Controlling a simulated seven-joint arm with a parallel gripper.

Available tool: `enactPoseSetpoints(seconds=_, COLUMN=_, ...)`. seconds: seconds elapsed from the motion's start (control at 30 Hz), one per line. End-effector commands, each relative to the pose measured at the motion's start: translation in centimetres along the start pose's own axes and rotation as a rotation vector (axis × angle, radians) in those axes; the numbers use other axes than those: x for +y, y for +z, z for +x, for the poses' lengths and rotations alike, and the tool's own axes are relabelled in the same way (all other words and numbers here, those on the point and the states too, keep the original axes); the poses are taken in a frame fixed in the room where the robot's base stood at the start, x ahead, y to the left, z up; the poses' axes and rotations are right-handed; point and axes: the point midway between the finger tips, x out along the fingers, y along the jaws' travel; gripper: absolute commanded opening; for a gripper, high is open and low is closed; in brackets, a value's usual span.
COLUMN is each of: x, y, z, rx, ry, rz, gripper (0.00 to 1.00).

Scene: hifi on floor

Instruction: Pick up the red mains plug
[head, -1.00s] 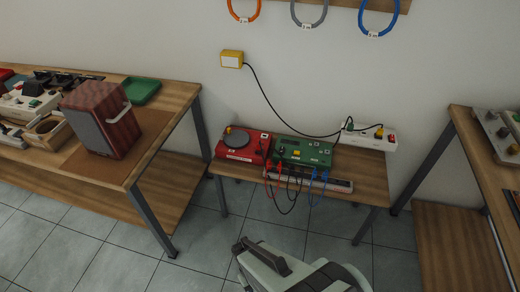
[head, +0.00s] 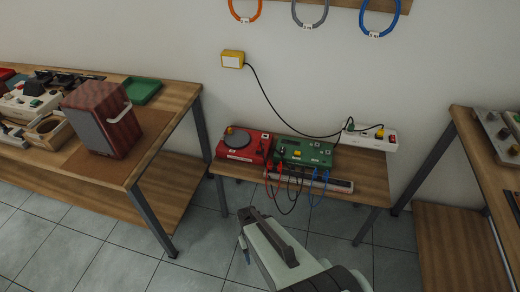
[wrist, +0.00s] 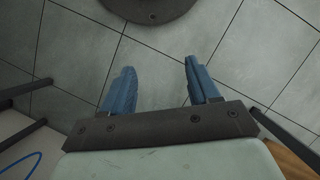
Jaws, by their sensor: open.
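I cannot make out a red mains plug for certain in either view. Small red plugs or clips on leads (head: 270,172) hang at the front edge of the low middle table, below the red turntable unit (head: 240,150). My gripper (head: 244,250) is in front of the table, over the floor. In the wrist view my gripper (wrist: 160,70) has its two blue fingers apart, with only floor tiles between them.
A green unit (head: 303,152) stands beside the red unit on the low table (head: 355,175), with black and blue leads in front. A workbench (head: 165,105) with a red speaker (head: 101,120) stands left, another bench (head: 465,130) right. Floor (head: 205,235) before the low table is open.

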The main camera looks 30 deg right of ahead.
Motion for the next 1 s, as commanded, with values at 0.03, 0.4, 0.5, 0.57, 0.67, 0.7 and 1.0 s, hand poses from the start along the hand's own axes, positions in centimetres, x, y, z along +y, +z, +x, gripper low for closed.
enactPoseSetpoints(seconds=0.03, x=0.5, y=-1.9, z=-1.3, rx=0.03, ry=-0.006, rz=0.015, gripper=0.61)
enactPoseSetpoints(seconds=0.4, x=5.2, y=-12.1, z=-11.0, rx=0.217, ry=-0.03, rz=0.104, gripper=0.61)
enactPoseSetpoints(seconds=0.5, x=6.7, y=-14.7, z=-14.0, rx=0.264, ry=-0.033, rz=0.127, gripper=0.61)
enactPoseSetpoints(seconds=0.57, x=7.7, y=-16.2, z=-15.9, rx=0.292, ry=-0.035, rz=0.14, gripper=0.61)
enactPoseSetpoints(seconds=0.67, x=9.4, y=-18.5, z=-19.2, rx=0.336, ry=-0.036, rz=0.162, gripper=0.61)
enactPoseSetpoints(seconds=0.7, x=10.2, y=-19.4, z=-20.6, rx=0.353, ry=-0.037, rz=0.171, gripper=0.61)
enactPoseSetpoints(seconds=1.0, x=15.6, y=-25.4, z=-31.8, rx=0.466, ry=-0.042, rz=0.254, gripper=0.61)
